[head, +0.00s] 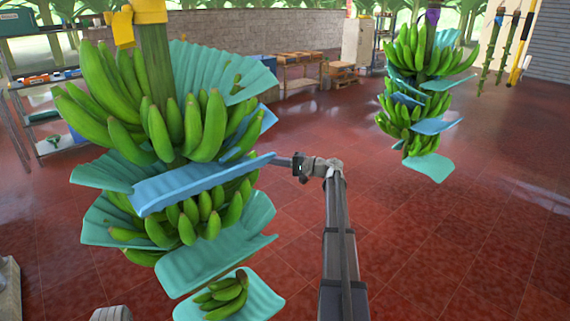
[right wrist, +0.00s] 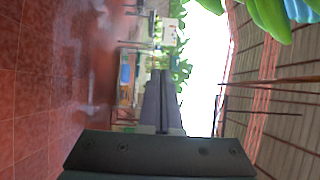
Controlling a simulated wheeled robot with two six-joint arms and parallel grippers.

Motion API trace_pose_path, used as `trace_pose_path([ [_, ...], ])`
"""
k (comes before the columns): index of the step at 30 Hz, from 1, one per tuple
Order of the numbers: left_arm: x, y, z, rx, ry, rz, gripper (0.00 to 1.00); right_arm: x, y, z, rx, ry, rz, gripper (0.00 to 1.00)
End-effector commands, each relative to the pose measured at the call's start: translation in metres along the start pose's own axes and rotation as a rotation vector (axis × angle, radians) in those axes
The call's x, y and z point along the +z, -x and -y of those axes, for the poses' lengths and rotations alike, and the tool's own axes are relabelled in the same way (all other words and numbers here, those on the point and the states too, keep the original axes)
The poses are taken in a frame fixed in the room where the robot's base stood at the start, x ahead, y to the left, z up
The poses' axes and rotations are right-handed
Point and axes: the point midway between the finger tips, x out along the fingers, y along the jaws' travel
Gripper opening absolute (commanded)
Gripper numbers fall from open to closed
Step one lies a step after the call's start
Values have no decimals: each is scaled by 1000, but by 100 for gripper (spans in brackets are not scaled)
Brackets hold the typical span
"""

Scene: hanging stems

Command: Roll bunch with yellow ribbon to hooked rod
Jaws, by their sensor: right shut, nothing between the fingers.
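The bunch with the yellow ribbon (head: 150,12) hangs upright close by at the left in the head view. Its green bananas (head: 180,130) sit in tiers with teal and blue sheets between them. My right gripper (head: 283,161) is shut and empty, at the right end of a blue sheet (head: 200,183) on this bunch; I cannot tell whether it touches. The right wrist view shows its closed fingers (right wrist: 163,105), with bananas (right wrist: 270,18) at the top right corner. My left gripper is not in view. I cannot make out a hooked rod for certain.
A second bunch with a purple ribbon (head: 432,16) hangs farther back at the right. Bare green stems (head: 495,45) and a yellow pole (head: 518,68) are at the far right. Shelves (head: 55,110) stand at the left, wooden tables (head: 300,68) at the back. The red tiled floor (head: 440,240) between is clear.

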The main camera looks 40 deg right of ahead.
Motion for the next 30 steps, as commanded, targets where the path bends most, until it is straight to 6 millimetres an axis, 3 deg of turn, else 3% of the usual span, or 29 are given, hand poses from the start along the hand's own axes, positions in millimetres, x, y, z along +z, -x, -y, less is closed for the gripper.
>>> trace_pose_path([
  [3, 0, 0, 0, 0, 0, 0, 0, 19, -7, 0, 0, 0, 1, 0],
  [9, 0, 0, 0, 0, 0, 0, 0, 36, -11, 0, 0, 0, 0, 0],
  [30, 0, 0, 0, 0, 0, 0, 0, 47, -21, 0, 0, 0, 2, 0],
])
